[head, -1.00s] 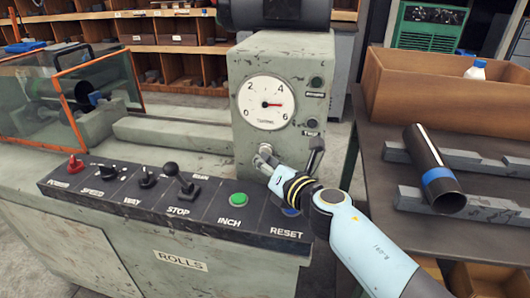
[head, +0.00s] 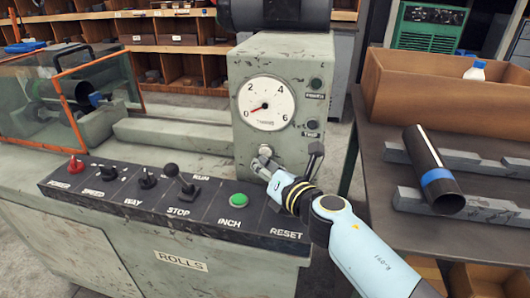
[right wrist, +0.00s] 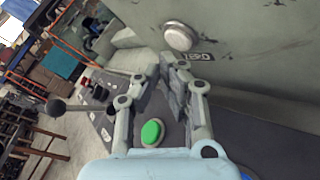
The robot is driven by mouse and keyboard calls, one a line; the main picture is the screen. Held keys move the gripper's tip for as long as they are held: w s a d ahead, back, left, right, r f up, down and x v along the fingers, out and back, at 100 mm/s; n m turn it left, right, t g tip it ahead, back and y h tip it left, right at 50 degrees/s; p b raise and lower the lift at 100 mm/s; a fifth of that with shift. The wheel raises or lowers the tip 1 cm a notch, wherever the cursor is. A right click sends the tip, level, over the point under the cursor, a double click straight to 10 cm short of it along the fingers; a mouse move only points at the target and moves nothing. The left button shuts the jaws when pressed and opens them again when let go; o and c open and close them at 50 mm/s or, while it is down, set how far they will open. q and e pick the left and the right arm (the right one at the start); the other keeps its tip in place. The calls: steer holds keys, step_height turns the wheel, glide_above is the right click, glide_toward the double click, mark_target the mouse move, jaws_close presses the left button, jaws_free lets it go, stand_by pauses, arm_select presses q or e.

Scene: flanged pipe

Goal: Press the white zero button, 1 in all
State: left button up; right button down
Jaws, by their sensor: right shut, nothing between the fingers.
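The white zero button (head: 265,150) is a round pale knob on the front of the grey gauge housing, below the dial. In the right wrist view the button (right wrist: 179,38) shows whole, with a small label beside it. My right gripper (head: 261,163) is shut and empty, just in front of and below the button. In the right wrist view the fingertips (right wrist: 172,62) stand apart from the button. The gauge (head: 266,102) has a red needle pointing to 0. My left gripper is not in view.
The sloped panel carries a green INCH button (head: 239,200), a black lever (head: 180,180) and a red knob (head: 76,165). A black pipe with a blue band (head: 434,172) lies on grey supports at the right. A wooden box (head: 440,90) stands behind it.

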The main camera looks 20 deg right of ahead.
steer(key=shift+s+a, duration=0.7)
steer(key=shift+s, duration=0.35)
steer(key=shift+s+a, duration=0.7)
steer(key=shift+s, duration=0.3)
